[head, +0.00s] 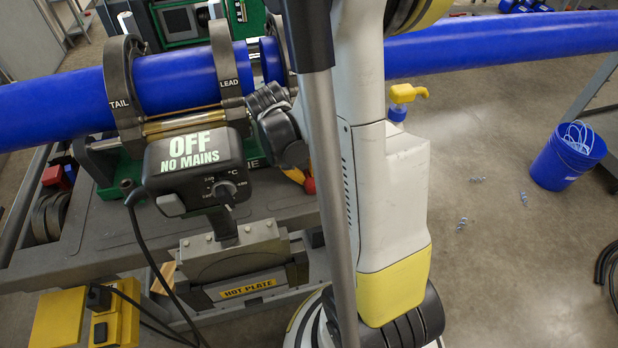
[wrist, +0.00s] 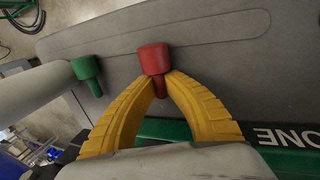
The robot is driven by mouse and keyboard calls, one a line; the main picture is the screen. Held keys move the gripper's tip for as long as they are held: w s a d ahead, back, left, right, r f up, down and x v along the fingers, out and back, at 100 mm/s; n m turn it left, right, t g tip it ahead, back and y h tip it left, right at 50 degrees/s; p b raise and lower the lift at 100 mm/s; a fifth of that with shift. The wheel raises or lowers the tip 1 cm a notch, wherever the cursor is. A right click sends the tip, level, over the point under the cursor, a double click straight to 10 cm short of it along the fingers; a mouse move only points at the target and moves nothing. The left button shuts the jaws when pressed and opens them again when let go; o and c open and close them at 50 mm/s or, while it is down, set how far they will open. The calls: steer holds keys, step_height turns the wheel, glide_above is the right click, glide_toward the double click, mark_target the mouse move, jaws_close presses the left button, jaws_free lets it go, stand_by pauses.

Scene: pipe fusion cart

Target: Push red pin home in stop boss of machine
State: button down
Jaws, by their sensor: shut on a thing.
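The red pin (wrist: 153,58) is in the middle of the wrist view, with a wide round head and a narrower shank. My gripper (wrist: 160,78) has its two yellow fingers closed on the pin just below the head. The shank end shows between the fingers, over the grey surface. I cannot tell whether it sits in the stop boss, which I cannot make out. In the head view the red pin (head: 310,185) shows small beside my arm, under the machine's clamps, with a yellow finger of my gripper (head: 297,175) at its left.
A green pin (wrist: 87,68) stands left of the red one, near a pale cylinder (wrist: 35,98). The machine holds a blue pipe (head: 180,83) in clamps marked TAIL and LEAD. The control box (head: 195,160) reads OFF, NO MAINS. The hot plate (head: 240,265) stands in front.

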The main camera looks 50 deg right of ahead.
mark_target(309, 174)
steer(key=r+p, duration=0.1)
steer(key=r, duration=0.1)
steer(key=r+p, duration=0.1)
steer(key=r, duration=0.1)
steer(key=shift+s+r+p, duration=0.2)
steer(key=shift+r+p, duration=0.2)
steer(key=s+r+p, duration=0.4)
steer(key=s+r, duration=0.2)
steer(key=s, duration=0.5)
steer(key=shift+s+a, duration=0.15)
steer(key=shift+a, duration=0.05)
